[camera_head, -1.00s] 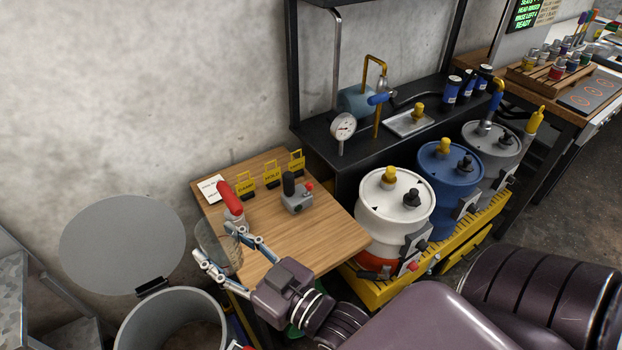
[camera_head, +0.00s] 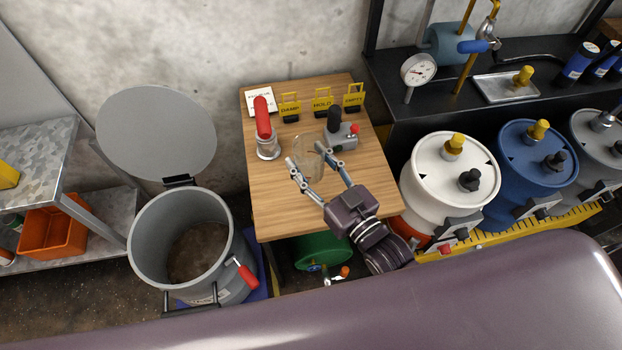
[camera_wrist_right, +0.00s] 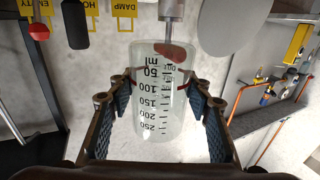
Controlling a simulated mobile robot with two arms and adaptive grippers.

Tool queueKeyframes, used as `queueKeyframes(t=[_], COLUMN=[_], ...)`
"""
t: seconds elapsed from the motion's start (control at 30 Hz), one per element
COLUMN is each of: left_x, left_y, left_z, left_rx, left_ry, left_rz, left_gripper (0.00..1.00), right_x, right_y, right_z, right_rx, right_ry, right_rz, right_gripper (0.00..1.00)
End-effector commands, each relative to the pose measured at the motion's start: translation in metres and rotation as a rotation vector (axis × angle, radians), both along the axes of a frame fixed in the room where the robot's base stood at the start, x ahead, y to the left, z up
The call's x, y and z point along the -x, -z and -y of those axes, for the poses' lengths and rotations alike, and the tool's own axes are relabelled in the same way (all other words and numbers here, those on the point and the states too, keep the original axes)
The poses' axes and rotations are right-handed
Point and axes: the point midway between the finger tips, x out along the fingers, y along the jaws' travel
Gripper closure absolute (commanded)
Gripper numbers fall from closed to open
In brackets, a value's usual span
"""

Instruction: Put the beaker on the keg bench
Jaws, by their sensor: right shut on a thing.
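The clear glass beaker (camera_head: 308,152) is between the fingers of my right gripper (camera_head: 318,174), over the front part of the wooden bench top (camera_head: 275,205). In the right wrist view the beaker (camera_wrist_right: 160,110) shows black ml marks, and both fingers (camera_wrist_right: 160,92) are closed against its sides. I cannot tell whether its base touches the wood. The red-handled metal tool (camera_head: 264,128) stands to the left of the beaker. A grey device with a black knob and red button (camera_head: 343,134) is close behind it on the right. My left gripper is not in view.
Yellow tags (camera_head: 322,104) stand along the back of the bench. A grey bin (camera_head: 150,225) with its lid up is at the left. White (camera_head: 450,175) and blue (camera_head: 520,170) kegs stand at the right. The bench's front left top is clear.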

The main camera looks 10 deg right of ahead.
Motion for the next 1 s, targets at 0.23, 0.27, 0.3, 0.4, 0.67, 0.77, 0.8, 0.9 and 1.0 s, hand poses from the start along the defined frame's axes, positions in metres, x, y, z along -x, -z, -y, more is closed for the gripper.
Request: queueKeyframes(t=[0.23, 0.27, 0.3, 0.4, 0.67, 0.77, 0.8, 0.9, 1.0], left_x=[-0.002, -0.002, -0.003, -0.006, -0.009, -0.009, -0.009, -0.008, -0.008], left_y=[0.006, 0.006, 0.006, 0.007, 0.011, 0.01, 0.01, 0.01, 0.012], left_z=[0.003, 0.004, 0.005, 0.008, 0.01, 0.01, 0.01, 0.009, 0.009], left_rx=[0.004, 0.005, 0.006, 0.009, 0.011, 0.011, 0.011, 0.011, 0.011], left_ry=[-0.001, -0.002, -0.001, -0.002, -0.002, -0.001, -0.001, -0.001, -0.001], left_rz=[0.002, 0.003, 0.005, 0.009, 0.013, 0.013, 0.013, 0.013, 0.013], left_gripper=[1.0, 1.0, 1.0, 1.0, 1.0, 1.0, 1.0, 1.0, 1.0], right_x=[0.0, 0.0, 0.0, 0.0, 0.0, 0.0, 0.0, 0.0, 0.0], right_y=[0.053, 0.055, 0.058, 0.065, 0.097, 0.098, 0.098, 0.098, 0.1], right_z=[0.0, 0.0, 0.0, 0.0, 0.0, 0.0, 0.0, 0.0, 0.0], right_rx=[0.0, 0.0, 0.0, 0.0, 0.0, 0.0, 0.0, -0.001, -0.001], right_ry=[0.0, 0.0, 0.0, 0.0, 0.0, -0.001, -0.001, -0.001, 0.0], right_rz=[0.0, 0.001, 0.001, 0.001, 0.001, 0.003, 0.003, 0.002, 0.002], right_gripper=[0.75, 0.75, 0.75, 0.75, 0.75, 0.75, 0.75, 0.75, 0.75])
